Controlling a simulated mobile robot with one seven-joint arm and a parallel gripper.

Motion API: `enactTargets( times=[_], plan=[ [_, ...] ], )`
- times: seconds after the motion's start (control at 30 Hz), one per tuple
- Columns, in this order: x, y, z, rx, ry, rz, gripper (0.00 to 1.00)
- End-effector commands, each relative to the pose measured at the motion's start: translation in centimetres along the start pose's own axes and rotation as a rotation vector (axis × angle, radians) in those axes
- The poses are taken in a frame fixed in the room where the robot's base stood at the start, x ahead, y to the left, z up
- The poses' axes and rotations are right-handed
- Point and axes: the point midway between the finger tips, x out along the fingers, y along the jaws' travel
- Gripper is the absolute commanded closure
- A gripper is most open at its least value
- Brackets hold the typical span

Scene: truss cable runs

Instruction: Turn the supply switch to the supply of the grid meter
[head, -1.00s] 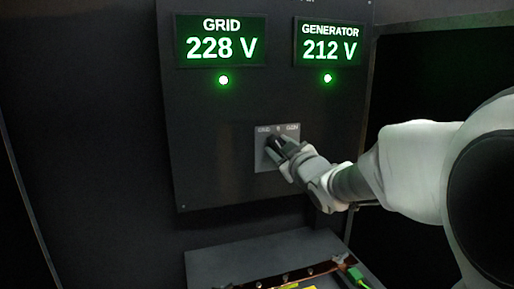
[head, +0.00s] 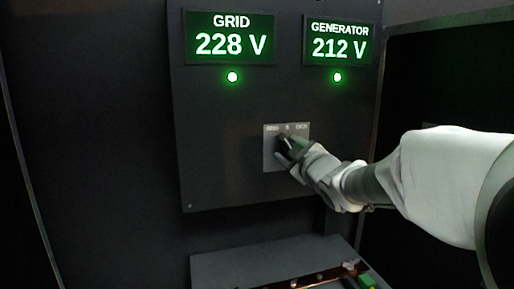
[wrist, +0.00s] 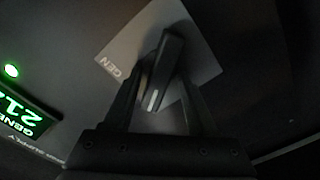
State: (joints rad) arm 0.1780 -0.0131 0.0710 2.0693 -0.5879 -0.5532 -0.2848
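The grid meter (head: 231,38) at upper left reads 228 V, with a green lamp (head: 232,77) lit below it. The generator meter (head: 338,41) reads 212 V, with its green lamp (head: 337,77) also lit. The supply switch (head: 269,155) is a grey plate with a dark handle (wrist: 165,70) bearing a white mark. My gripper (head: 286,146) is at the switch. In the wrist view its two fingers (wrist: 166,75) lie on either side of the handle and appear to touch it. The handle seems to lean toward GRID in the head view, but my gripper partly hides it.
The dark panel (head: 225,180) carries the meters and switch. Below it is a grey box or ledge (head: 250,262) with a copper-coloured bar (head: 305,282) and a green connector (head: 368,281). A dark opening lies to the right.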

Motion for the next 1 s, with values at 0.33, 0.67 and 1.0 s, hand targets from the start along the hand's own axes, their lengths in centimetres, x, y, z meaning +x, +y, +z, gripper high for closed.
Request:
enactTargets(
  times=[0.33, 0.67, 1.0],
  plan=[
    [-1.4, 0.2, -0.5, -0.003, 0.009, 0.003, 0.43],
    [-7.6, 0.3, -0.5, -0.002, 0.007, 0.004, 0.43],
    [-13.8, 0.3, -0.4, -0.001, 0.006, 0.004, 0.43]
  ],
)
